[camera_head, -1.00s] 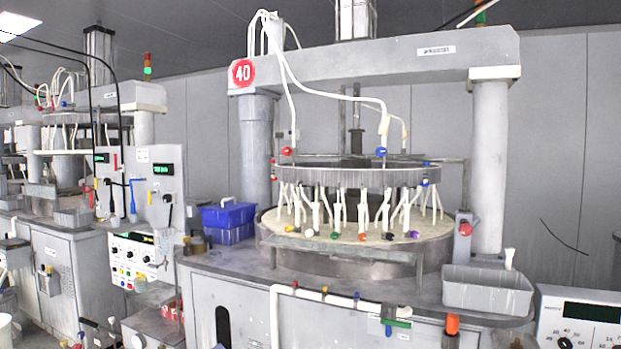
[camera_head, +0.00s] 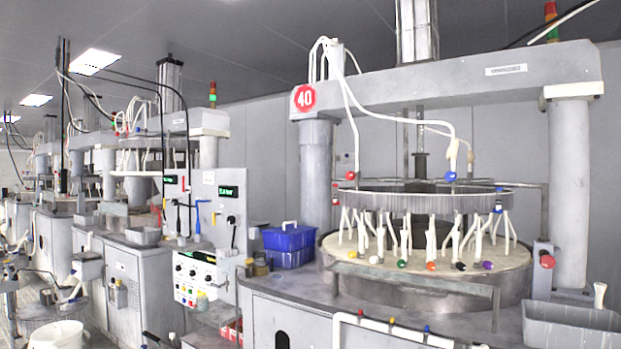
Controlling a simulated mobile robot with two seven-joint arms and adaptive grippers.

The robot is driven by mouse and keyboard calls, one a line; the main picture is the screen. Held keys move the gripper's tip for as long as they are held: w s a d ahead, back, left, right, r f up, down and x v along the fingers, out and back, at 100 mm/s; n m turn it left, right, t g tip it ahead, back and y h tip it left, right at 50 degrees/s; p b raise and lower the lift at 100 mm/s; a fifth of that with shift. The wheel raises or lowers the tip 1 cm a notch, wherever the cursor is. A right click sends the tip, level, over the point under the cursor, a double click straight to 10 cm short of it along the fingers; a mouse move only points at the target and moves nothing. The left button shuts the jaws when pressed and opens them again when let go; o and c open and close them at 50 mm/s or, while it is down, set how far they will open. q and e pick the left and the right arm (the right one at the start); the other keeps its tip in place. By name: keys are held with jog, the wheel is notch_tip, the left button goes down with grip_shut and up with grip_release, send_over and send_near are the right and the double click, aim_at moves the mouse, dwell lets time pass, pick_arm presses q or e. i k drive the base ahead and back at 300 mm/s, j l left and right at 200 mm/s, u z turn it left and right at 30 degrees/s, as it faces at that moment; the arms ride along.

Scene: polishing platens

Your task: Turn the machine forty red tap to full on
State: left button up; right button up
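The machine with the round red number 40 sign (camera_head: 304,98) stands at the right of the head view. A red tap (camera_head: 351,176) sits at the left of its raised ring, below a white hose. A blue tap (camera_head: 450,177) sits further right on the ring. Another red knob (camera_head: 547,261) is on a grey post at the right of the platen (camera_head: 340,245). The handle positions are too small to read. Neither of my grippers shows.
A blue bin (camera_head: 288,246) stands on the bench left of the platen. A grey tray (camera_head: 570,326) is at the right front corner. A control panel (camera_head: 200,275) and further machines fill the left. A white bucket (camera_head: 57,336) is at lower left.

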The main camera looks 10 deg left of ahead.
aim_at(351, 176)
jog(key=i+l+u, duration=0.1)
jog(key=u, duration=0.4)
jog(key=i+l+u, duration=0.15)
jog(key=u, duration=0.3)
jog(key=i+l+u, duration=0.2)
jog(key=u, duration=0.3)
